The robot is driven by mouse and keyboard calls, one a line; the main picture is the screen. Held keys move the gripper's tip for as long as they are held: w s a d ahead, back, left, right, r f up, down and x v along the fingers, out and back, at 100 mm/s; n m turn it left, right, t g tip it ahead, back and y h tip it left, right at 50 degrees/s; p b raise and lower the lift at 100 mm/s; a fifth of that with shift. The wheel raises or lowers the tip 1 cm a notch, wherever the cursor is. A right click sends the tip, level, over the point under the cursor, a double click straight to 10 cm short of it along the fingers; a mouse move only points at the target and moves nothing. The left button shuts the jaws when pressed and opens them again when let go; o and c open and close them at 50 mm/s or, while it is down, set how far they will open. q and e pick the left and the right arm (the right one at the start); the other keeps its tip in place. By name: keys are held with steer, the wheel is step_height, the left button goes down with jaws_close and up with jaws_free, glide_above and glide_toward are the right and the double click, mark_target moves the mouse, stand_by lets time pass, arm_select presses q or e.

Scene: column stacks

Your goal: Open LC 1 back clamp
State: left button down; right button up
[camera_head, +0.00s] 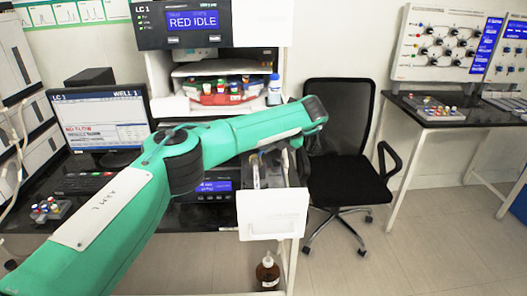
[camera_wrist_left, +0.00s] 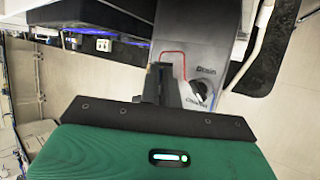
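The LC 1 stack has a display reading "RED IDLE" (camera_head: 192,20). Below it an open drawer with a white front (camera_head: 272,214) sticks out and holds column parts. My green left arm crosses the head view in front of the stack, and its wrist end hangs above the drawer's right side. The fingertips and the back clamp cannot be made out clearly. My right gripper is not in view.
A black chair (camera_head: 342,130) stands just right of the drawer. A monitor (camera_head: 100,118) and keyboard (camera_head: 88,182) are on the left bench. A brown bottle (camera_head: 267,270) is below the drawer. A side table (camera_head: 440,108) stands at the right, with open floor in front.

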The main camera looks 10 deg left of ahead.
arm_select(q)
steer(key=shift+w+d+f+m+y+b, duration=0.1)
steer(key=shift+d+f+m+y+b, duration=0.25)
steer(key=shift+y+b, duration=0.4)
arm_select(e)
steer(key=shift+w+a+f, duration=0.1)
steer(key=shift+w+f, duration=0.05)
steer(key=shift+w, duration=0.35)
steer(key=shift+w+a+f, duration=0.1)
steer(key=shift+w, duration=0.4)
arm_select(q)
steer(key=c, duration=1.6)
jaws_free()
steer(key=shift+d+r, duration=0.1)
